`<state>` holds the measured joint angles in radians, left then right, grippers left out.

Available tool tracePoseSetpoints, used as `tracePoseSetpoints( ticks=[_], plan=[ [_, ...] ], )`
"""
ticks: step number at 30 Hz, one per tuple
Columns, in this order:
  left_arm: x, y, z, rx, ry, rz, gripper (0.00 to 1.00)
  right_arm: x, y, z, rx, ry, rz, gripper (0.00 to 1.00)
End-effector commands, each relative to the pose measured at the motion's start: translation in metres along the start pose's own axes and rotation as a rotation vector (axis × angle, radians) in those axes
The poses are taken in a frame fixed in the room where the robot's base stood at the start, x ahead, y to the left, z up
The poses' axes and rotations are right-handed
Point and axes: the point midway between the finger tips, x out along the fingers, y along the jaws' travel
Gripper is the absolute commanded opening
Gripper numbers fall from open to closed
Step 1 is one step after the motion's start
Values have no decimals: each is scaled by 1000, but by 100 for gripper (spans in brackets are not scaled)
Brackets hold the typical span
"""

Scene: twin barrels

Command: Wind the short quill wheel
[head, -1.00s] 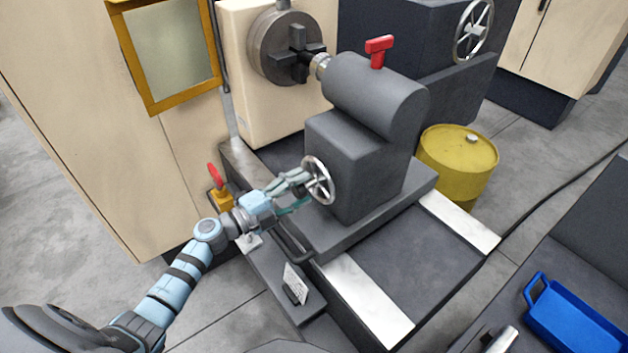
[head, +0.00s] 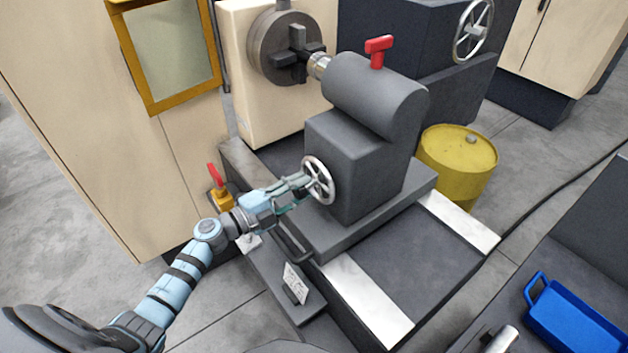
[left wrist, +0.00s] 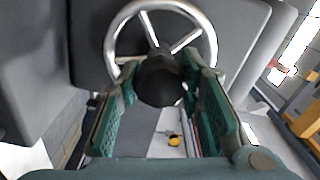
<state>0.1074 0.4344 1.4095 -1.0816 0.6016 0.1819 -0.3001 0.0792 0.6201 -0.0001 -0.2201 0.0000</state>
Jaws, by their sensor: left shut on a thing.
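The quill wheel (head: 318,181) is a small silver spoked handwheel on the near side of the grey tailstock (head: 355,165). In the left wrist view its silver rim (left wrist: 112,40) and spokes fill the upper middle. A dark round handle knob (left wrist: 160,82) stands out from the wheel towards the camera. My left gripper (head: 303,185) is at the wheel's left side. In the left wrist view its green-padded fingers (left wrist: 161,80) are closed on the knob from both sides. The knob hides part of the wheel's lower rim. My right gripper is not in view.
A red lever (head: 378,50) tops the tailstock, and a chuck (head: 280,45) faces it. A red-handled yellow fitting (head: 218,190) and small sign (head: 294,283) stand near my left arm. A yellow barrel (head: 457,165), blue tray (head: 575,320) and larger handwheel (head: 472,30) are to the right.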

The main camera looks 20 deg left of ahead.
Motion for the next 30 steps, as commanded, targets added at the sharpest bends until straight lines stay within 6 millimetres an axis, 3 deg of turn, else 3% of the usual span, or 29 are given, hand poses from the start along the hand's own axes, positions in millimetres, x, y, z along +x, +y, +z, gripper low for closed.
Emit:
tracePoseSetpoints(
  ticks=[2, 3, 7, 17, 30],
  plan=[
    [0, 0, 0, 220, -1, 0, 7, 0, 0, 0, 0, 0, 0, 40],
    [0, 0, 0, 266, -2, 0, 35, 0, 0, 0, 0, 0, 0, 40],
    [0, 0, 0, 258, -1, 0, 54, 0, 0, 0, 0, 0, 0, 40],
    [-3, 0, 1, 256, -1, 1, 54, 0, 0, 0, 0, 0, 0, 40],
    [-64, 2, 0, 256, 1, 2, 54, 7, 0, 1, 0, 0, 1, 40]
  ],
)
